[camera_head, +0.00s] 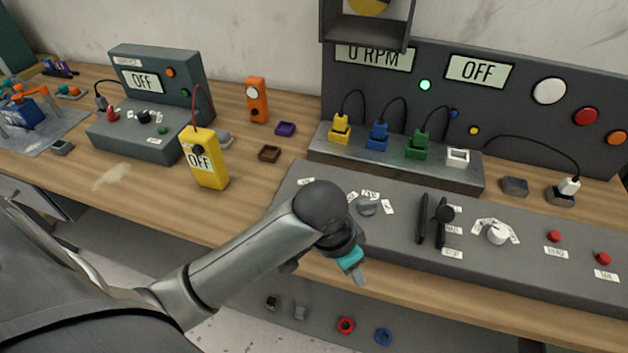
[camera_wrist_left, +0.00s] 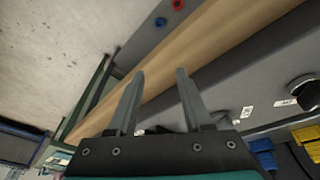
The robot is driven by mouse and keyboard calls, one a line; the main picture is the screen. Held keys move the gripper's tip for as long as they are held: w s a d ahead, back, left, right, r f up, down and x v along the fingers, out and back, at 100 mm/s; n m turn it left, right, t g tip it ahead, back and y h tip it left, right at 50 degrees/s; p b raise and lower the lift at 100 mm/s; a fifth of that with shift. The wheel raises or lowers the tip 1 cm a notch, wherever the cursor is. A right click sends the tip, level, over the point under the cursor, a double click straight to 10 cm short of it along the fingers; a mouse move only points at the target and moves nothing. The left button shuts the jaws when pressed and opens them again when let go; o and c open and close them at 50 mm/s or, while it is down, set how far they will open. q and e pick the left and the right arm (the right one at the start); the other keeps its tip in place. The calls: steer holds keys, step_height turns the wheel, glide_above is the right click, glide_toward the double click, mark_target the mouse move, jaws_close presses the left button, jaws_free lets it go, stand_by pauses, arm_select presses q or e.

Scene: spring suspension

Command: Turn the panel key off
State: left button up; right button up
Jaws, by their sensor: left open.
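A grey turn knob (camera_head: 368,206), which may be the panel key, sits on the left part of the sloped grey control panel (camera_head: 290,190), with small white labels around it. A dark round knob (camera_wrist_left: 303,88) at the right edge of the left wrist view may be the same one. A white rotary knob (camera_head: 496,233) stands further right on the panel. My left gripper (camera_head: 358,274) hangs in front of the panel's front edge, nearer to me than the grey knob and apart from it. In the left wrist view the gripper (camera_wrist_left: 160,73) is open and empty. My right gripper is not visible.
Two black levers (camera_head: 432,220) stand right of the grey knob, and red buttons (camera_head: 554,236) sit at the panel's right. Yellow, blue and green plugs (camera_head: 378,136) stand behind. A display (camera_head: 478,71) reads OFF. A yellow meter (camera_head: 205,160) stands left on the bench.

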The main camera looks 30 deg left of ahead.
arm_select(q)
steer(key=w+a+r+n+g+y, duration=0.2)
steer(key=w+a+r, duration=1)
steer(key=a+r, duration=0.45)
steer(key=f, duration=0.5)
steer(key=f+b, duration=0.1)
steer(key=f, duration=0.3)
steer(key=f+b, duration=0.1)
steer(key=f, duration=0.4)
steer(key=shift+w+d+f, duration=0.2)
steer(key=shift+d+f, duration=0.05)
steer(key=shift+f, duration=0.1)
steer(key=shift+c, duration=0.2)
jaws_close()
